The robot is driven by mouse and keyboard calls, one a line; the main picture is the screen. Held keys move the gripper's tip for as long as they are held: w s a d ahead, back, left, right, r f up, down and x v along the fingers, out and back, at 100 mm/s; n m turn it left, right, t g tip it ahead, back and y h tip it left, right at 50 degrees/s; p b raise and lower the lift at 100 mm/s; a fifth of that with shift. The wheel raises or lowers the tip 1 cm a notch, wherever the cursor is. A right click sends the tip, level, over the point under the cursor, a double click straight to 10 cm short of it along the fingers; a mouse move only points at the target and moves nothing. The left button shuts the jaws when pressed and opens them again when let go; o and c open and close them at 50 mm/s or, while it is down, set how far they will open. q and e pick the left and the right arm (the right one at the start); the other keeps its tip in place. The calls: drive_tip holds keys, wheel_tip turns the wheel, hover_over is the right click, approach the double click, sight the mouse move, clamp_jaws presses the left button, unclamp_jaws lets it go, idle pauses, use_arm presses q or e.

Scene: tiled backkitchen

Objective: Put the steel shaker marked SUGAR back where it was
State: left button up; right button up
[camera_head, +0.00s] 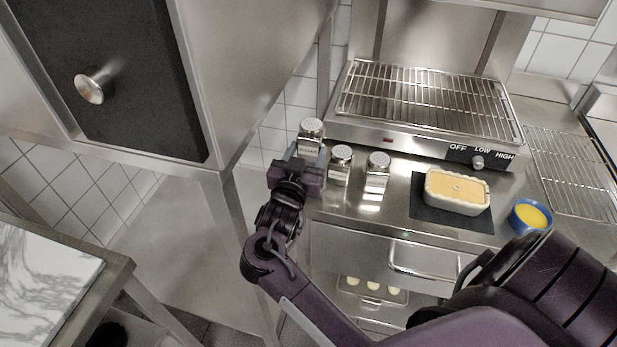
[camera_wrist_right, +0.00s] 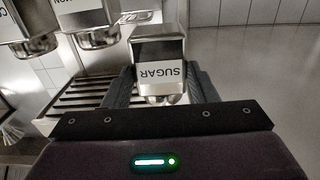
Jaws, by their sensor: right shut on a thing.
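The steel shaker marked SUGAR (camera_head: 311,134) has a perforated domed top and a white label. It stands upright at the left end of the steel counter area, left of two similar shakers. My right gripper (camera_head: 306,160) is shut on it from the front. In the right wrist view the shaker (camera_wrist_right: 158,48) sits between the two fingers (camera_wrist_right: 162,86), its SUGAR label upside down in the picture. Its base is partly hidden in the head view, so I cannot tell whether it touches the counter. My left gripper is not in view.
Two other shakers (camera_head: 340,165) (camera_head: 377,172) stand close to the right. Behind them is a grill (camera_head: 425,100). A loaf dish (camera_head: 457,205) on a dark mat and a blue bowl (camera_head: 513,222) are further right. A steel cabinet (camera_head: 235,60) rises at left.

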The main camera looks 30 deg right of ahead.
wheel_tip(320, 180, down, 8)
drive_tip(key=shift+r+p, duration=0.25)
drive_tip(key=shift+p, duration=0.05)
drive_tip(key=shift+f, duration=0.15)
drive_tip(key=o, duration=1.1)
drive_tip(key=shift+c, duration=0.2)
